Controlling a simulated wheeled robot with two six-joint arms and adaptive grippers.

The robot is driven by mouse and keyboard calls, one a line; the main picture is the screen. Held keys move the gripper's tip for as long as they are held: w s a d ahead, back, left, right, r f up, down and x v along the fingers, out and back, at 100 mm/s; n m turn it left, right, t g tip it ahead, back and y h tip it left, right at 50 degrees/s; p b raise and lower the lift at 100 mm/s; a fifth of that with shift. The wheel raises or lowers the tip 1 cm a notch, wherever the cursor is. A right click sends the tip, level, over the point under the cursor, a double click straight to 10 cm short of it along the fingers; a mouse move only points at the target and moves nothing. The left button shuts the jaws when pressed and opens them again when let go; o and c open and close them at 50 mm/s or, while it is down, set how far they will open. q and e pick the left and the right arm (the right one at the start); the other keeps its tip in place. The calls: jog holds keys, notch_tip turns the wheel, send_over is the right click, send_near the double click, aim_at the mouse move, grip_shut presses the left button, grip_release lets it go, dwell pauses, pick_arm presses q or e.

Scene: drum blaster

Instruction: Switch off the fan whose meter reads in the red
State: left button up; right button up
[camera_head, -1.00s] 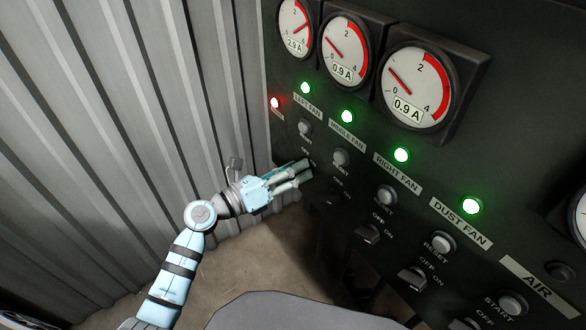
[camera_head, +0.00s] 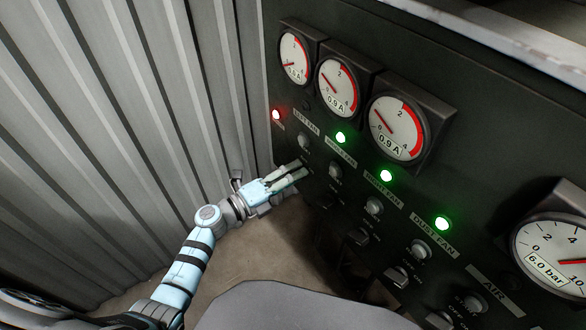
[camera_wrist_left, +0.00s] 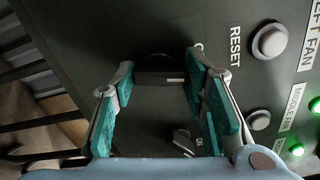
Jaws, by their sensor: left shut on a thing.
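The left fan's meter (camera_head: 295,58) is the leftmost of three on the dark panel; its needle is low on the scale. The LEFT FAN label (camera_head: 306,120) has no green light lit by it. My left gripper (camera_head: 303,172) is at the panel below that label. In the left wrist view its teal-padded fingers (camera_wrist_left: 160,80) are shut on the dark left fan switch knob (camera_wrist_left: 160,76), which has a pale mark. The switch is hidden by the gripper in the head view. My right gripper is not in view.
The middle (camera_head: 337,88) and right (camera_head: 397,128) meters read 0.9 A. Green lights are lit for the middle (camera_head: 340,138), right (camera_head: 386,176) and dust (camera_head: 442,223) fans. A red light (camera_head: 277,114) glows at left. A corrugated wall (camera_head: 130,130) stands beside the panel.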

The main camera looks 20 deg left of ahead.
pick_arm(q)
jog(key=shift+n+p, duration=0.9)
jog(key=shift+n, duration=0.5)
jog(key=o, duration=1.2)
jog(key=shift+c, duration=0.2)
jog(key=v, duration=1.2)
